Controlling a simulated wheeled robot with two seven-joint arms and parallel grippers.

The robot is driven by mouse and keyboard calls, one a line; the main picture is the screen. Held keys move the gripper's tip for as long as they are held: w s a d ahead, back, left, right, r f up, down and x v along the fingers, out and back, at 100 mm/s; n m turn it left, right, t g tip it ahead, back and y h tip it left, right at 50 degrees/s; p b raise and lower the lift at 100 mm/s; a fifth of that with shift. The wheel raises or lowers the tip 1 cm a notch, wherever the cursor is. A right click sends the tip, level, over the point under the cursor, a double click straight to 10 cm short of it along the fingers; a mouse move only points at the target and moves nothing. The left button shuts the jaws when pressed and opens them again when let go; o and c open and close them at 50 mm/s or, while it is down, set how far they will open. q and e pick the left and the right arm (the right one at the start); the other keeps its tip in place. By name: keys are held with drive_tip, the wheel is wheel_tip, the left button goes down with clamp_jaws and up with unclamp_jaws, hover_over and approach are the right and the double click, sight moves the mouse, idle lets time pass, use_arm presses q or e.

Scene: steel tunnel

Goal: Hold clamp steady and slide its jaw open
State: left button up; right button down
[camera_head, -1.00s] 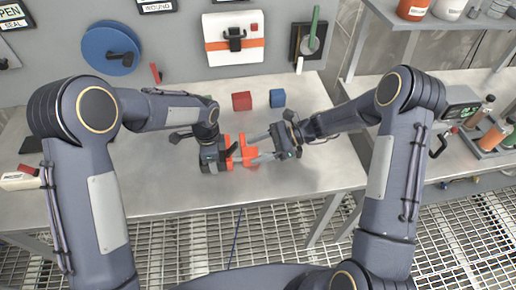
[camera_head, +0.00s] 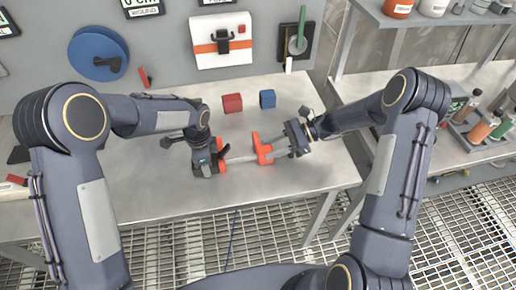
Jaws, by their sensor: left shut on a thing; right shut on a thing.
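The clamp lies across the steel table, with a grey bar (camera_head: 241,159) and two orange jaws. My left gripper (camera_head: 219,159) is shut on the left orange jaw (camera_head: 222,166), which it partly hides. My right gripper (camera_head: 268,147) is shut on the right orange jaw (camera_head: 262,149), its grey fingers reaching in from the right. The two jaws stand apart, with a stretch of bare bar showing between them.
A red block (camera_head: 232,103) and a blue block (camera_head: 267,98) stand behind the clamp. The table (camera_head: 285,183) in front of it is clear to the edge. A white case (camera_head: 222,58) and a blue disc (camera_head: 97,54) are on the back wall.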

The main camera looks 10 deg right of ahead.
use_arm(q)
drive_tip(key=shift+a, duration=0.15)
use_arm(e)
drive_tip(key=shift+d, duration=0.35)
drive_tip(key=c, duration=0.8)
unclamp_jaws()
drive_tip(key=shift+c, duration=0.2)
drive_tip(key=v, duration=1.2)
use_arm(q)
drive_tip(key=o, duration=1.2)
drive_tip(key=shift+c, duration=0.2)
